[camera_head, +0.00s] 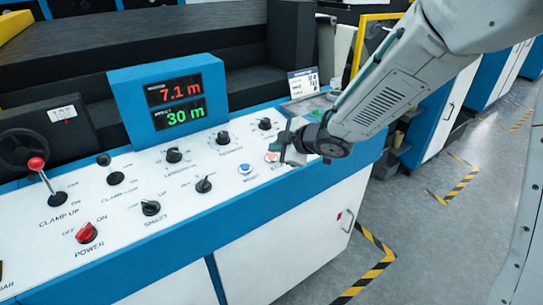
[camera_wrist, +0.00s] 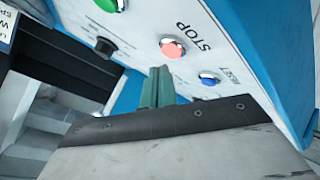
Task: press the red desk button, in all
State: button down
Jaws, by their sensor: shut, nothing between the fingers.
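The red desk button (camera_head: 272,156) sits on the white sloped panel near its right end, partly beside my gripper. In the wrist view the red button (camera_wrist: 172,48) shows as a light red dome in a metal ring, next to the word STOP. My gripper (camera_head: 287,153) is over the right end of the panel, just right of the red button. In the wrist view the shut, empty greenish fingers (camera_wrist: 159,72) end a little short of the red button in the picture. I cannot tell their height above the panel.
A blue button (camera_head: 245,168), labelled RESET in the wrist view (camera_wrist: 208,79), is close to the red one. A green button (camera_wrist: 110,4) lies on the other side. Several black knobs and a display box (camera_head: 168,98) stand farther left on the panel.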

jog(key=shift+r, duration=0.1)
jog(key=r, duration=0.4)
jog(key=shift+s+d+r, duration=0.25)
jog(key=shift+s+r, duration=0.1)
dwell(0.6)
